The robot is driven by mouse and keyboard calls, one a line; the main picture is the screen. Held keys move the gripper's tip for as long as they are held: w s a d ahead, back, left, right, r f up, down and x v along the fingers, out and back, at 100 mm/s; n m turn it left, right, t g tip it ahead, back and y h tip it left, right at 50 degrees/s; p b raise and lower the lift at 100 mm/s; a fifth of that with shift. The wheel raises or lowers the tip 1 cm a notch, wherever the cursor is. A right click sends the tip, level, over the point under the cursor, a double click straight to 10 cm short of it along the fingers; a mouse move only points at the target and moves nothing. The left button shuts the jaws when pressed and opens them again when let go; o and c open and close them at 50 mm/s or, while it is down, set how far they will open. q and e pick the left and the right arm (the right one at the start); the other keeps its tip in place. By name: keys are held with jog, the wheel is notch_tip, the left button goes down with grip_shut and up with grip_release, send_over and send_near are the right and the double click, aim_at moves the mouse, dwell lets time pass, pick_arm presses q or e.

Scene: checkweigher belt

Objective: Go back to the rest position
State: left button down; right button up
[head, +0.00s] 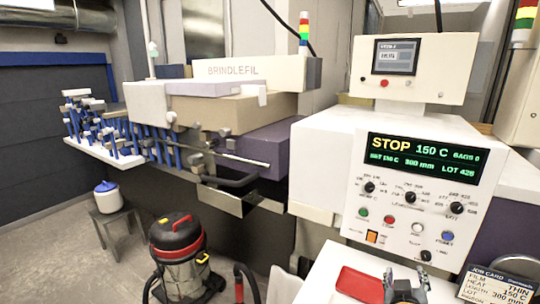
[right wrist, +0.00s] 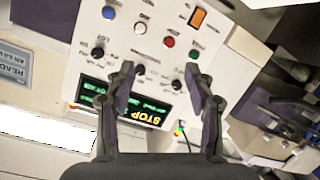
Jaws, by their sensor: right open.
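My right gripper (head: 405,283) shows at the bottom edge of the head view, low in front of the control panel (head: 345,185) and beside a red tray (head: 360,284). In the right wrist view the two fingers of this gripper (right wrist: 159,78) stand wide apart with nothing between them. The same panel (right wrist: 150,55) lies beyond them, turned upside down, with its knobs, buttons and lit display. My left gripper is in neither view.
A white table (head: 325,283) holds the red tray. A job card (head: 497,288) stands at the lower right. The bagging machine (head: 240,125) fills the middle.

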jog(key=s+a+f+n+g+y, duration=0.1)
jog(key=s+a+f+g+y, duration=0.3)
jog(key=s+f, duration=0.6)
jog(key=s+a+f+n+g+y, duration=0.1)
jog(key=s+a+f+g+y, duration=0.25)
jog(key=s+f+g, duration=0.45)
jog(key=s+d+f+t+b, duration=0.1)
jog(key=s+f, duration=0.1)
jog(key=f, duration=1.3)
jog(key=s+d+f+b, duration=0.1)
jog(key=s+f+b, duration=0.1)
jog(key=f, duration=1.3)
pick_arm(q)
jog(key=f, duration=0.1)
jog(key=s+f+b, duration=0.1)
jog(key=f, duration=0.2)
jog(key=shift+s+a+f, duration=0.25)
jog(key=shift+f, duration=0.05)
pick_arm(e)
jog(key=s+f+g, duration=0.1)
jog(key=s+f, duration=1.7)
jog(key=shift+s+d+f+m+h, duration=0.3)
jog(key=shift+s+d+f+h, duration=0.05)
jog(key=shift+d, duration=0.1)
